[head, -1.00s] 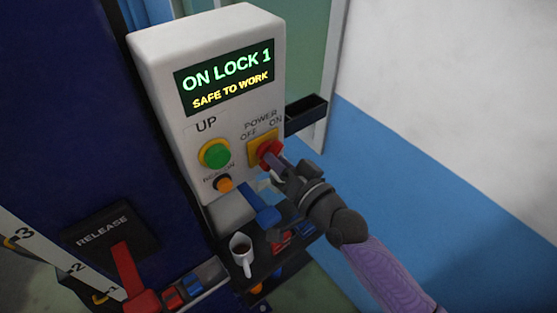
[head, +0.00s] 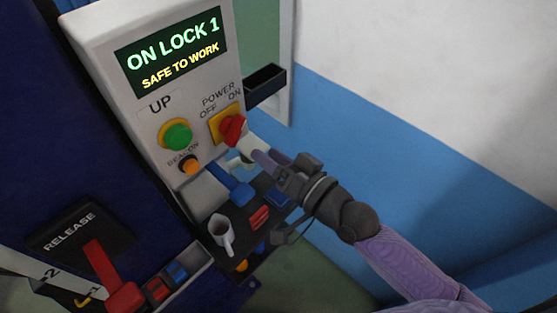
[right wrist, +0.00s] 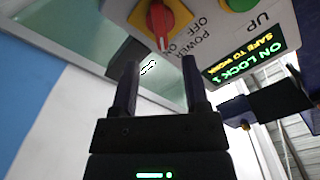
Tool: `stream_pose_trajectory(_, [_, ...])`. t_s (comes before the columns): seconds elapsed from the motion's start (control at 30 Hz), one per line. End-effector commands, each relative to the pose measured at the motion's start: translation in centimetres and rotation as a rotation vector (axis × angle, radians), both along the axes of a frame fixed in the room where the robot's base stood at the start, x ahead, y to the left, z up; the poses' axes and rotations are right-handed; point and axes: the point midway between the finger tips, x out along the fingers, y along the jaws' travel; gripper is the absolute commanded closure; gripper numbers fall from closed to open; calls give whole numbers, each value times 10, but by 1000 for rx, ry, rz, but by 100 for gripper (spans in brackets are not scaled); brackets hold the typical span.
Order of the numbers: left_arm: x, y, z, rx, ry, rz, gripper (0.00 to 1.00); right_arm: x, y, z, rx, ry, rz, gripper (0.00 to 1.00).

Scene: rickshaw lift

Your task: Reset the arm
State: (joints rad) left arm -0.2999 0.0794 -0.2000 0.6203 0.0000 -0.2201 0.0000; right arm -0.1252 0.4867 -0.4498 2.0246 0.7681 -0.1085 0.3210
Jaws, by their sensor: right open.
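My right gripper (head: 262,160) is open and empty, just below and to the right of the red power knob (head: 232,128). The knob sits on a yellow plate on the white control box (head: 205,75). In the right wrist view, the open fingers (right wrist: 160,85) point up toward the knob (right wrist: 159,22), apart from it. The knob's pointer is toward ON. The display (head: 172,52) reads "ON LOCK 1" and "SAFE TO WORK". My left gripper is not in view.
A green UP button (head: 176,134) and an orange beacon button (head: 189,166) are on the box. A red release lever (head: 108,278) is at lower left. Open room lies at right before the blue and white wall (head: 400,140).

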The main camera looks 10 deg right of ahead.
Motion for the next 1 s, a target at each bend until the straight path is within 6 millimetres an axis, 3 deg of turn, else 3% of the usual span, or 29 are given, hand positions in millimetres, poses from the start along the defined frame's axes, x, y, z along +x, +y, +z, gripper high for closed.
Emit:
stream_pose_trajectory(0.2, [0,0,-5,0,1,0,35,-23,-16,-1,-1,0,1,41])
stream_pose_trajectory(0.6, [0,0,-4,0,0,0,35,-23,-17,0,0,-1,1,41])
stream_pose_trajectory(0.67, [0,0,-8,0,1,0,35,-22,-18,-7,-10,5,-6,41])
stream_pose_trajectory(0.77, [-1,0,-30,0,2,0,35,-14,-30,-63,-90,49,-58,41])
stream_pose_trajectory(0.87, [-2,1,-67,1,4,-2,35,-11,-55,-166,-252,150,-136,41])
stream_pose_trajectory(0.9, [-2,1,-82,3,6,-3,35,-14,-66,-210,-327,198,-161,41])
stream_pose_trajectory(0.97, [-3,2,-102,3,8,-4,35,-25,-81,-273,-434,278,-187,41])
stream_pose_trajectory(1.0, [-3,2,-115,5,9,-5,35,-36,-91,-314,-504,335,-195,41])
